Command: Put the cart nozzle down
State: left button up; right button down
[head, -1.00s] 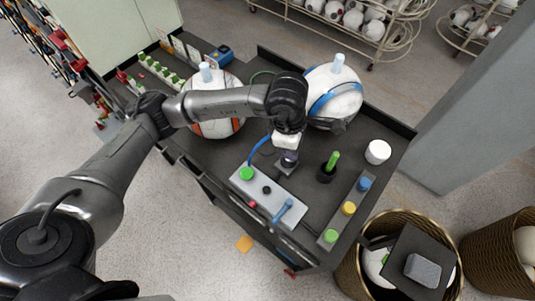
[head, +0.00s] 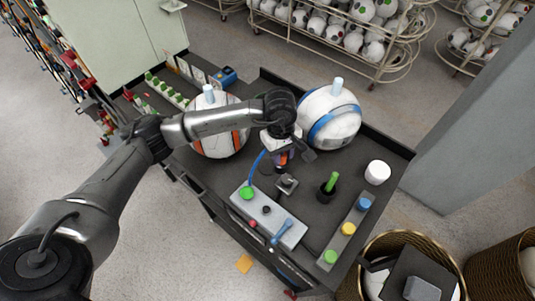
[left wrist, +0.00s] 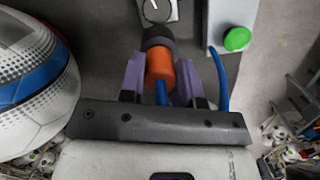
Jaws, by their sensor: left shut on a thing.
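The cart nozzle (left wrist: 160,69) has an orange body and a dark tip, with a blue hose running from it; its orange part also shows small in the head view (head: 283,158). My left gripper (head: 280,156) is shut on it, with purple fingers on both sides in the left wrist view (left wrist: 159,76). A small grey square mount (head: 287,183) with a round mark stands on the dark cart top (head: 320,212), just in front of the nozzle. In the left wrist view the mount (left wrist: 158,10) lies beyond the dark tip, apart from it. My right gripper is not in view.
A blue-striped white ball (head: 330,117) is close right of my gripper; an orange-striped ball (head: 222,138) is behind my forearm. A grey control box (head: 270,218) with a green button, a green-handled stick (head: 330,184) and a white cylinder (head: 377,172) stand on the cart.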

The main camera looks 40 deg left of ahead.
pick_arm(q)
jog(key=shift+w+a+f+p, duration=0.2)
jog(key=shift+a+f+p, duration=0.15)
jog(key=shift+a+f, duration=0.8)
jog(key=shift+w+a+f+p, duration=0.15)
jog(key=shift+a+f+p, duration=0.2)
jog(key=shift+a+f, duration=0.75)
jog(key=shift+w+a+f+p, duration=0.2)
jog(key=shift+a+f+p, duration=0.15)
jog(key=shift+a+f, duration=0.8)
jog(key=shift+d+f, duration=0.3)
jog(key=shift+f, duration=0.2)
jog(key=shift+f, duration=0.2)
jog(key=o, duration=1)
jog(key=shift+c, duration=0.2)
jog(key=shift+r, duration=0.1)
